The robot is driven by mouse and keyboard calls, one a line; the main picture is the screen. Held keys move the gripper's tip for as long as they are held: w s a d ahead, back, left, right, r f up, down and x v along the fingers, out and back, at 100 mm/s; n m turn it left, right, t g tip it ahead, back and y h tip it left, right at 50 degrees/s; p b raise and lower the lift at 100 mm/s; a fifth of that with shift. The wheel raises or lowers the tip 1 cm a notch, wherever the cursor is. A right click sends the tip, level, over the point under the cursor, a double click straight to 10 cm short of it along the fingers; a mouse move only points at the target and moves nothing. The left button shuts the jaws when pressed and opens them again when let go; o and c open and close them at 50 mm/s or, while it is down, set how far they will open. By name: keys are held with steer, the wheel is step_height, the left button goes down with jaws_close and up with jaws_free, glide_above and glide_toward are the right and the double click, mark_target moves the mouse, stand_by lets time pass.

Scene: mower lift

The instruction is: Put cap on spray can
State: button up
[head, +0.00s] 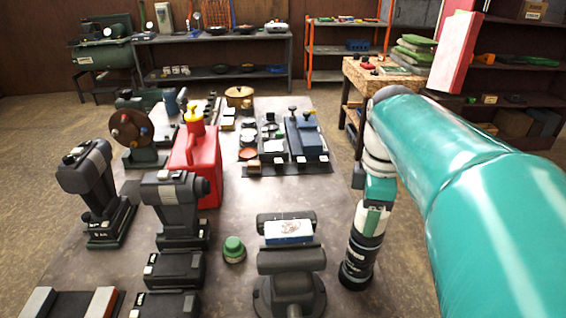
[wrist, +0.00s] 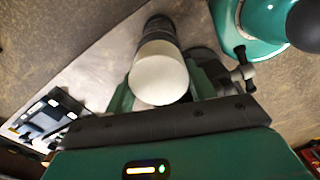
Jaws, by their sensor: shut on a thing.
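The spray can (head: 358,262) stands upright on the table, a dark cylinder with a pale label, below my gripper (head: 374,212). My gripper points down and is shut on a white cap (head: 375,220). In the wrist view the round white top of the cap (wrist: 160,76) lies between the green fingers. The dark can body (wrist: 158,28) shows behind it, in line with the cap. The cap is at the can's top end, but I cannot tell if it is fully seated. The fingers partly hide the joint between cap and can.
A vise (head: 290,262) with a white-topped block stands left of the can, and a green-topped knob (head: 233,248) left of that. A red jerrycan (head: 195,160) and grey machines (head: 178,205) stand further left. Bare table lies between the vise and a dark tray (head: 290,168) behind.

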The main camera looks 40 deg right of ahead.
steer(key=shift+f, duration=0.6)
steer(key=o, duration=0.7)
steer(key=shift+r, duration=0.1)
steer(key=shift+r, duration=5.45)
steer(key=shift+a, duration=0.1)
